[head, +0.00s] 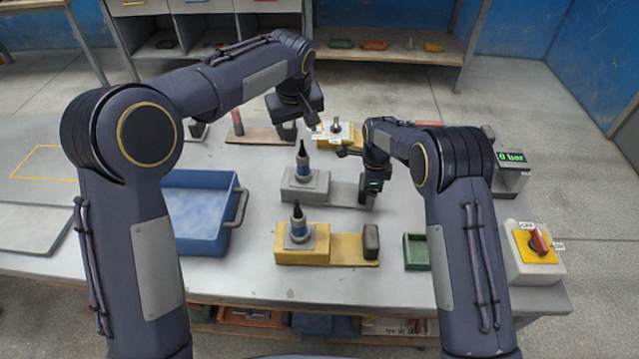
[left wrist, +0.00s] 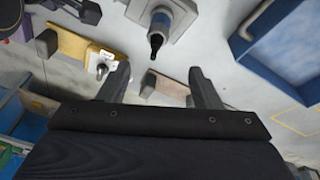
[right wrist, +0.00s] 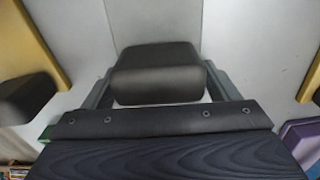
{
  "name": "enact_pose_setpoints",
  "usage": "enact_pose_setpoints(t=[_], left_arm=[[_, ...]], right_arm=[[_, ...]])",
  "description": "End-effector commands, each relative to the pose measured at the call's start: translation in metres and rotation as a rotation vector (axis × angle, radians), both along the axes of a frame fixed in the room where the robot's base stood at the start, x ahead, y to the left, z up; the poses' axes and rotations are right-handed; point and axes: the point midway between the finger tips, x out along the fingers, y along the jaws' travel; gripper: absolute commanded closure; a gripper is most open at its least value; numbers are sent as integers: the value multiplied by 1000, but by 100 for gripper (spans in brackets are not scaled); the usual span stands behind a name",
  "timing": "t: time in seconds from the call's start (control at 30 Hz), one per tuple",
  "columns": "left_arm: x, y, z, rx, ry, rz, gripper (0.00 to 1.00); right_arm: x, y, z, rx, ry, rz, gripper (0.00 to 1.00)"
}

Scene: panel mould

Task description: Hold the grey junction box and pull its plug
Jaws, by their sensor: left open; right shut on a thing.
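The grey junction box (head: 306,192) stands mid-table, with its blue and black plug (head: 302,164) upright on top. A grey base strip runs right from the box to a dark block. My right gripper (head: 369,190) is shut on that dark block, which also shows between its fingers in the right wrist view (right wrist: 155,75). My left gripper (head: 304,124) is open and empty, above and behind the grey box. In the left wrist view, the plug (left wrist: 157,35) lies beyond the open fingers, apart from them.
A similar yellow box (head: 288,258) with its own plug stands in front. Another yellow unit (head: 347,140) is behind. A blue tray (head: 197,180) is left, a green tray (head: 415,252) right, beside a red switch box (head: 530,270). A gauge (head: 511,168) reads 0 bar.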

Motion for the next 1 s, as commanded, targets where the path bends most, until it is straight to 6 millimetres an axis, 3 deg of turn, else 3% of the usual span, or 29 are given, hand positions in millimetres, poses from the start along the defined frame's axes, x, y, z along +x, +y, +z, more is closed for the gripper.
enact_pose_setpoints(t=[0.2,0.4,0.67,1.0], left_arm=[[18,0,-9,-108,126,593,42],[24,-4,-12,-148,196,961,42],[24,-5,-21,-155,220,1091,42],[24,-5,-68,-154,220,1087,42]], right_arm=[[1,0,1,1,-2,-1,55],[1,0,1,1,-2,-1,55],[1,0,1,2,-2,-1,55],[1,1,1,2,-2,0,55]])
